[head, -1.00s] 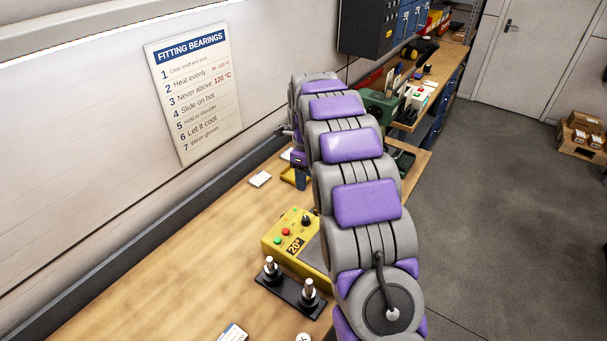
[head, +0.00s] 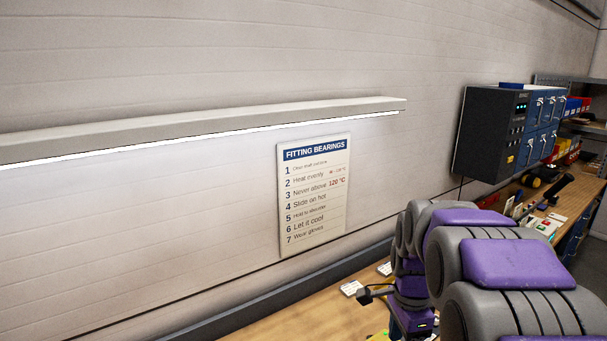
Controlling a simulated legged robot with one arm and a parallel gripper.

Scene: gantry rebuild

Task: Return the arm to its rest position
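My grey and purple arm rises at the lower right of the head view, bent over the workbench (head: 290,322). What looks like my gripper (head: 366,294) is a small dark shape at the left of the arm's far end, just above the bench by the wall. Its fingers are too small to tell whether they are open or shut. I see nothing clearly held in it.
A white card (head: 351,288) lies on the bench near the gripper. A bearing-fitting sign (head: 314,195) and a lamp bar (head: 200,127) are on the wall. A black control cabinet (head: 490,132) hangs at the right, above a cluttered bench end.

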